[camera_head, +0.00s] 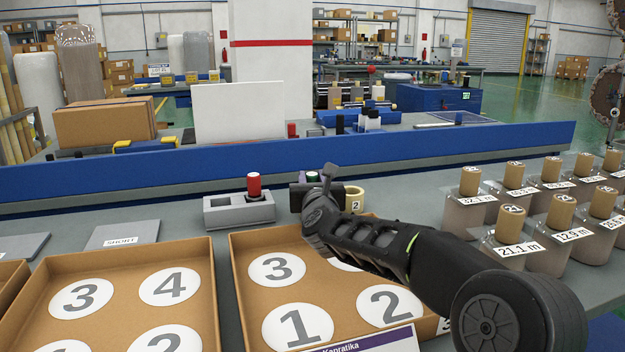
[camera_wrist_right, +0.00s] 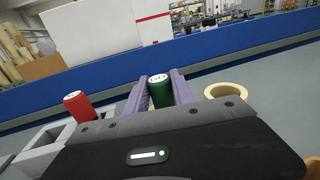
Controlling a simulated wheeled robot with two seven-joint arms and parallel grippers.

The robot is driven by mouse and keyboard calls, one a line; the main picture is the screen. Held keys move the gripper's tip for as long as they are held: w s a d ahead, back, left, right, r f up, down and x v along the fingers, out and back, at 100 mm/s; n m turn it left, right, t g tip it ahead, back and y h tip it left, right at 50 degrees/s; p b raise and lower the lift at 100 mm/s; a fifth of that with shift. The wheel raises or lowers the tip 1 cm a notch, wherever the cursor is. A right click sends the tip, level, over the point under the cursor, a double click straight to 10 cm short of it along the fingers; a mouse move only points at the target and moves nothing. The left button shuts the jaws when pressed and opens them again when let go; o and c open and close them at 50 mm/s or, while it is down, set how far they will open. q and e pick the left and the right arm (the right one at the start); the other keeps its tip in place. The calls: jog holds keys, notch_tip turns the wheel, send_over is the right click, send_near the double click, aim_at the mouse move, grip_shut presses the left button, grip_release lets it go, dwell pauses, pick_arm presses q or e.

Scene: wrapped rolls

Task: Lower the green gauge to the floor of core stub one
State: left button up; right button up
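The green gauge (camera_wrist_right: 159,90) stands upright between the two purple-grey fingers of my right gripper (camera_wrist_right: 160,94), which touch it on both sides. In the head view only a bit of its dark green top shows at my right gripper (camera_head: 312,178). A cream core stub marked 2 (camera_head: 355,196) stands just right of the gripper; its open ring also shows in the wrist view (camera_wrist_right: 226,91). Core stub one is not visible; my gripper and arm hide the space below the gauge, so its height there cannot be told. My left gripper is not in view.
A red gauge (camera_head: 254,185) stands in a grey two-part holder (camera_head: 238,214) left of the gripper. Cardboard trays with numbered circles (camera_head: 236,270) lie in front. Several labelled wrapped rolls (camera_head: 510,232) stand at right. A blue rail (camera_head: 270,150) runs behind.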

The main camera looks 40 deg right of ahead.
jog(key=o, duration=0.5)
jog(key=shift+f, duration=0.25)
jog(key=shift+f, duration=0.1)
jog(key=b+v, duration=0.1)
jog(key=v, duration=0.7)
jog(key=shift+s+d, duration=0.1)
jog(key=shift+s, duration=0.05)
dwell(0.4)
